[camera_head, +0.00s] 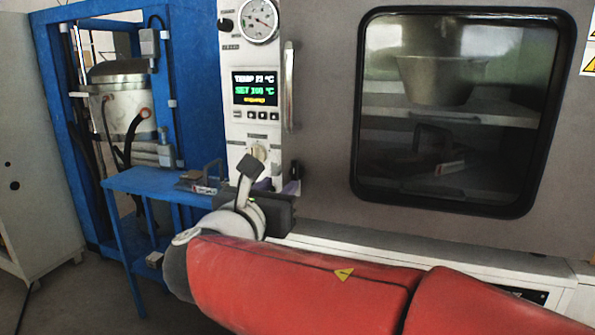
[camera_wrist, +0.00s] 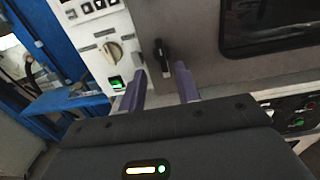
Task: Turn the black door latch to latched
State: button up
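The black door latch (camera_wrist: 163,58) shows in the wrist view as a small dark lever on the grey door, close to its left edge. Its lever stands roughly upright in that picture. In the head view my gripper (camera_head: 279,185) is at the lower end of the white control panel, by the door's lower left corner.
The grey door (camera_head: 320,150) has a dark window (camera_head: 450,110) and a vertical chrome handle (camera_head: 289,85). Left of it, the control panel (camera_head: 238,130) carries a display, a gauge and a beige knob (camera_wrist: 112,51). A blue side table (camera_head: 150,182) stands further left.

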aim_at(293, 172)
jog(key=x, duration=0.6)
jog(key=shift+w+d+p, duration=0.1)
jog(key=shift+w+p, duration=0.2)
grip_shut()
